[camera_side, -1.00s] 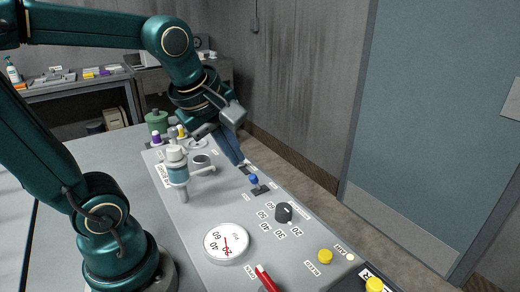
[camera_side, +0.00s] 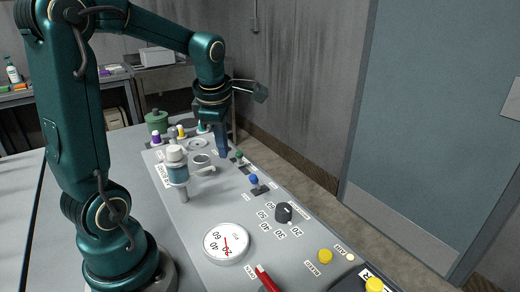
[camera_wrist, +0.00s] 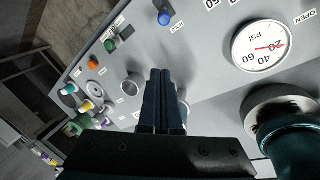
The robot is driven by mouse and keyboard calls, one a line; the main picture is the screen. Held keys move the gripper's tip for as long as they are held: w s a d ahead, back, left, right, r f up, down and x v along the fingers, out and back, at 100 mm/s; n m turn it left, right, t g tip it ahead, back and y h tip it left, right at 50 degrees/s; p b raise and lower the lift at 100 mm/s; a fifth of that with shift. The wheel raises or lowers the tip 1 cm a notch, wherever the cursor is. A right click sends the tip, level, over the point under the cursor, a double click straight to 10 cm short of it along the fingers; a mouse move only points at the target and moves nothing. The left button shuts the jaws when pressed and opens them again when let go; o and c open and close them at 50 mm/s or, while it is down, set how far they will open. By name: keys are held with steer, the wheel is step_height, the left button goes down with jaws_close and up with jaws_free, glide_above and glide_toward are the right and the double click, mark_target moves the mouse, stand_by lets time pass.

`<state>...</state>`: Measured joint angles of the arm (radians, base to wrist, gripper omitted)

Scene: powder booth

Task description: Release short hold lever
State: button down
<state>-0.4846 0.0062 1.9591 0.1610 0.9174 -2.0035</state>
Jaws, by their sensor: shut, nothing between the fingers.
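Two small levers stand on the grey panel: one with a green knob (camera_side: 239,155) and one with a blue knob (camera_side: 254,180). I cannot read which is labelled short hold. In the wrist view the green knob (camera_wrist: 111,45) is at upper left and the blue knob (camera_wrist: 165,18) at the top. My gripper (camera_side: 222,155) points down over the panel, left of the green lever and apart from it. In the wrist view its fingers (camera_wrist: 160,72) are together and hold nothing.
A blue-and-white cylinder (camera_side: 177,168) with a side pipe stands left of my gripper. A pressure gauge (camera_side: 226,243), a black dial (camera_side: 284,213), a yellow button (camera_side: 325,256) and a red handle (camera_side: 265,279) are nearer. Coloured caps and a green canister (camera_side: 156,122) stand at the far end.

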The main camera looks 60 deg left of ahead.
glide_above(244, 194)
steer(key=s+a, duration=0.3)
step_height(244, 194, down, 10)
steer(key=shift+w+d+r, duration=0.1)
steer(key=shift+d, duration=0.05)
steer(key=shift+w+d+r, duration=0.5)
steer(key=shift+w+d, duration=0.35)
steer(key=shift+w+d+r, duration=0.25)
steer(key=shift+w+d, duration=0.25)
steer(key=shift+d, duration=0.05)
steer(key=shift+w+r+g, duration=0.25)
steer(key=shift+w+g, duration=0.25)
steer(key=shift+g, duration=0.4)
steer(key=shift+w+r+g, duration=0.1)
steer(key=shift+w+g, duration=0.3)
steer(key=shift+g, duration=0.1)
steer(key=shift+w+r, duration=0.2)
steer(key=shift+w, duration=0.65)
steer(key=shift+r, duration=0.85)
